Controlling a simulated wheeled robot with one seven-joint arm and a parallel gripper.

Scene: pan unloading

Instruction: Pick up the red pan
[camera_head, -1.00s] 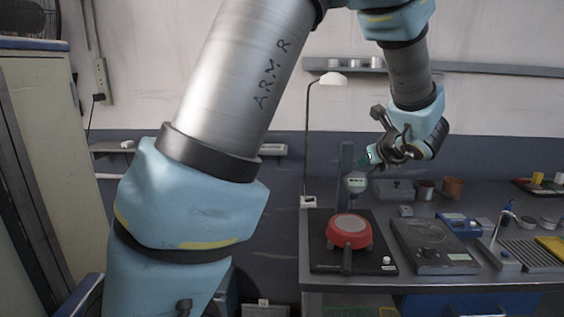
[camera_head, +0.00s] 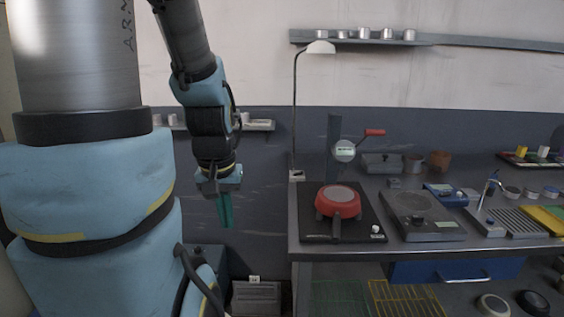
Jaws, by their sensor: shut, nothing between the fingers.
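The red pan (camera_head: 340,190) sits on a black square plate (camera_head: 308,222) near the left end of the table. It has red sides and a grey round top. A narrow part, perhaps its handle, points to the front. My gripper (camera_head: 226,222) has teal fingers pointing down. It is shut and empty, hanging in the air left of the table in the picture, clear of the pan.
A stand (camera_head: 334,138) with a round gauge and a red lever rises behind the pan. A second dark unit (camera_head: 432,229) is right of it. A thin lamp (camera_head: 320,48) curves over the back left. Lower shelf holds wire racks (camera_head: 405,305).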

